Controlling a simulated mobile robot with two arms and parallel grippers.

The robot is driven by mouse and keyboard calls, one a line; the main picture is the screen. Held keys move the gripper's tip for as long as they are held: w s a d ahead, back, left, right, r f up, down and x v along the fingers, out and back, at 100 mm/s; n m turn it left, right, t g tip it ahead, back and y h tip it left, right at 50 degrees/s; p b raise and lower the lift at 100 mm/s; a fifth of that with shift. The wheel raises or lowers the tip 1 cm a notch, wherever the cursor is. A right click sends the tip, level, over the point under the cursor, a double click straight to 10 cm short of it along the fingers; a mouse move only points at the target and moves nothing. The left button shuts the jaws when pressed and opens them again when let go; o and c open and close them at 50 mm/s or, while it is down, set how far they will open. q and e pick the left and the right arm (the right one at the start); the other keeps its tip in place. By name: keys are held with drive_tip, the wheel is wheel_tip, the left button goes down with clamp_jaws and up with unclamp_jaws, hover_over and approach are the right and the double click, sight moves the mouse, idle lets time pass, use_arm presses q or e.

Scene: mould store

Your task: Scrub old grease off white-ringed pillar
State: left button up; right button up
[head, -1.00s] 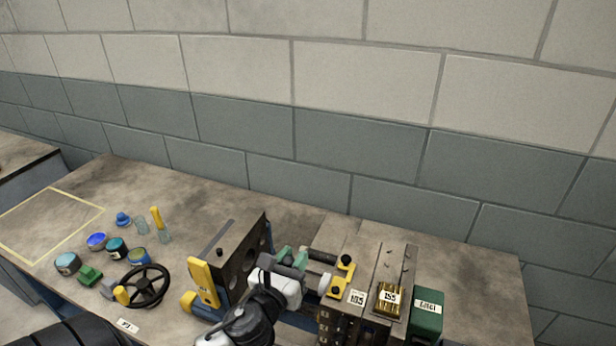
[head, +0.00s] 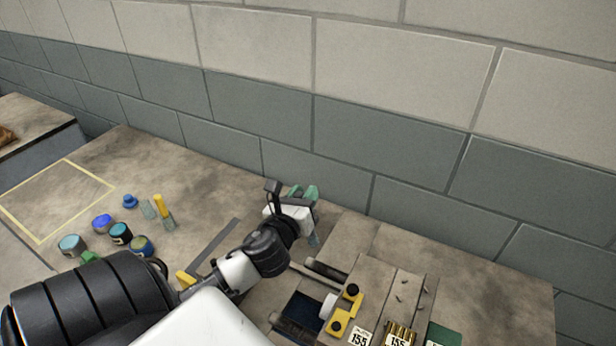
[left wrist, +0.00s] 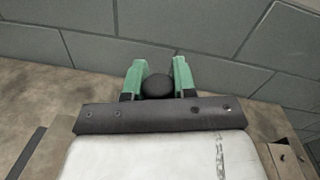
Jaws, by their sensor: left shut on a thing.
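The white-ringed pillar (head: 329,305) lies at the lower middle of the head view, its pale ring beside a yellow bracket. A second dark pillar (head: 327,269) lies behind it. My left gripper (head: 305,194), with green fingers, is beyond both pillars, towards the wall and apart from the white ring. It is shut on a dark, round-topped thing (left wrist: 157,86), seen between the fingers in the left wrist view. A pale blue part shows below the gripper in the head view; I cannot tell if it belongs to the held thing. My right gripper is not in view.
The yellow bracket (head: 346,312) and a mould block with brass pieces (head: 399,332) stand at the right. A block wall closes the back. The yellow-outlined bench area (head: 55,195) is clear.

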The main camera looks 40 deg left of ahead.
use_arm(q)
drive_tip(key=shift+s+d+f+b, duration=0.1)
drive_tip(key=shift+d+f+b, duration=0.25)
drive_tip(key=shift+d, duration=0.25)
drive_tip(key=shift+s+d+f+b, duration=0.1)
drive_tip(key=shift+d+f+b, duration=0.15)
drive_tip(key=shift+d+b, duration=0.25)
drive_tip(key=w+d+f+b, duration=0.2)
drive_tip(key=d+f+b, duration=0.2)
drive_tip(key=d+b, duration=0.15)
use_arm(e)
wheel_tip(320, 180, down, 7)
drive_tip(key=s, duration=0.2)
use_arm(q)
drive_tip(key=s+a+r+p, duration=0.2)
drive_tip(key=a+r+p, duration=0.1)
drive_tip(key=a+p, duration=0.3)
drive_tip(key=shift+a+r, duration=0.3)
drive_tip(key=shift+a, duration=0.6)
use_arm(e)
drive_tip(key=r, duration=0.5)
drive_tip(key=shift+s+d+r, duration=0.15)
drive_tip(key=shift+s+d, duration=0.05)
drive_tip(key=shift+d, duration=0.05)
